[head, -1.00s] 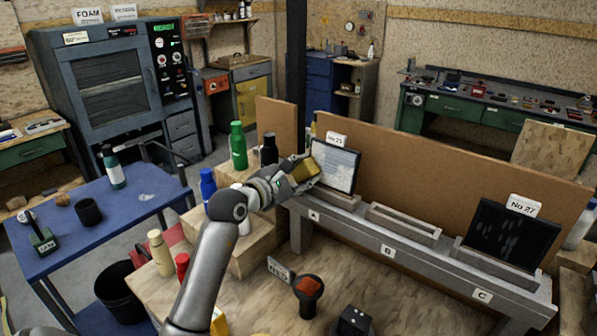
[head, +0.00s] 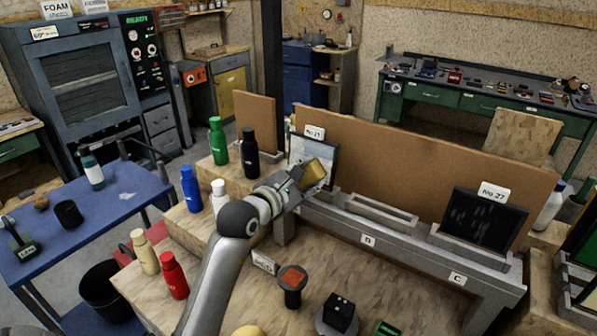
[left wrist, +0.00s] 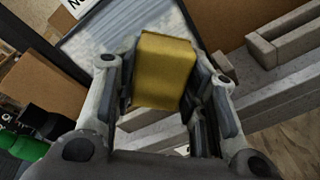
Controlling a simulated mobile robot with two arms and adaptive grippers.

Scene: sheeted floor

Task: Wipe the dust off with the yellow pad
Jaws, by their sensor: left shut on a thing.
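My left gripper (head: 300,184) is shut on the yellow pad (head: 316,172). It holds the pad in front of the lower right part of the panel marked No 21 (head: 301,148), which stands upright in slot A of the grey rack (head: 345,222). In the left wrist view the pad (left wrist: 166,72) sits between both fingers, over the panel (left wrist: 100,48). The panel's visible face looks pale and streaky; the pad and fingers hide part of it. Whether the pad touches it I cannot tell. A dark panel marked No 27 (head: 480,220) with faint streaks stands in slot C.
The middle slot B (head: 380,215) is empty. A brown board (head: 400,165) stands behind the rack. Green (head: 217,142), black (head: 250,155), blue (head: 191,190) and white (head: 219,196) bottles stand left of my arm. A red-topped tool (head: 292,285) stands in front.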

